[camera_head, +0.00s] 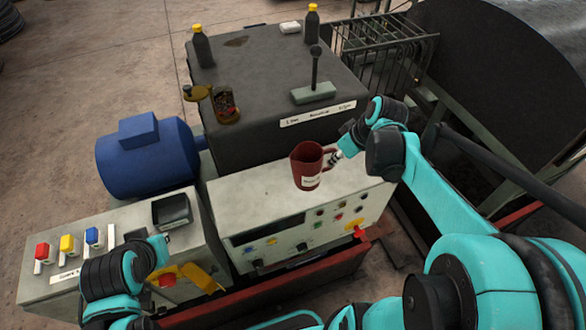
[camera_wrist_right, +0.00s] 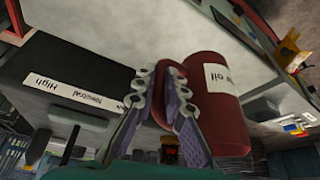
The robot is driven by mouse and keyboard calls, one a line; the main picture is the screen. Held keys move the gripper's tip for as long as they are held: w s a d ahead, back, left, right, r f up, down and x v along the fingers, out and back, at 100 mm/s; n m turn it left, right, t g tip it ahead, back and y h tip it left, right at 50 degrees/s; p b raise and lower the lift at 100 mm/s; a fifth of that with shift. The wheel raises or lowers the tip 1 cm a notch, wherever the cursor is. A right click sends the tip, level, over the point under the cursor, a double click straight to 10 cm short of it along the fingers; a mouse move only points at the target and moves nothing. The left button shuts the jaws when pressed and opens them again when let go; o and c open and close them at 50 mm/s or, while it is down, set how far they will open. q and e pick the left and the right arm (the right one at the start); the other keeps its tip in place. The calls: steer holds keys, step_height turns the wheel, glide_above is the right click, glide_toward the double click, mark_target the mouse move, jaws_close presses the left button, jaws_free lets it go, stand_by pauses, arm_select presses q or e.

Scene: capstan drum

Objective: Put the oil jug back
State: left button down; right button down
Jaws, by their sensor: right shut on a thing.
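The oil jug (camera_head: 306,168) is dark red with a pale label and a handle on its right side. In the head view it appears upright over the pale control console (camera_head: 245,193); I cannot tell whether its base touches the console. My right gripper (camera_head: 334,158) comes in from the right and is shut on the jug's handle. The right wrist view shows the two fingers (camera_wrist_right: 166,95) on either side of the handle, beside the jug's body (camera_wrist_right: 222,125) and its "oil" label. My left arm shows at the lower left, but its fingers do not show.
A blue motor (camera_head: 145,160) stands left. A large dark drum (camera_head: 500,80) and wire rack (camera_head: 390,55) are right.

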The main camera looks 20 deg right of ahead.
mark_target(305, 158)
steer(key=w+a+f, duration=0.1)
steer(key=w+a, duration=0.1)
steer(key=w+a+f, duration=0.4)
steer(key=shift+w+f, duration=0.15)
steer(key=shift+w, duration=0.25)
steer(key=shift+w+a+f, duration=0.1)
steer(key=shift+w+f, duration=0.05)
step_height(305, 158, down, 4)
steer(key=shift+f+b, duration=0.1)
steer(key=shift+b, duration=0.25)
steer(key=shift+f, duration=0.1)
steer(key=c, duration=1.6)
jaws_free()
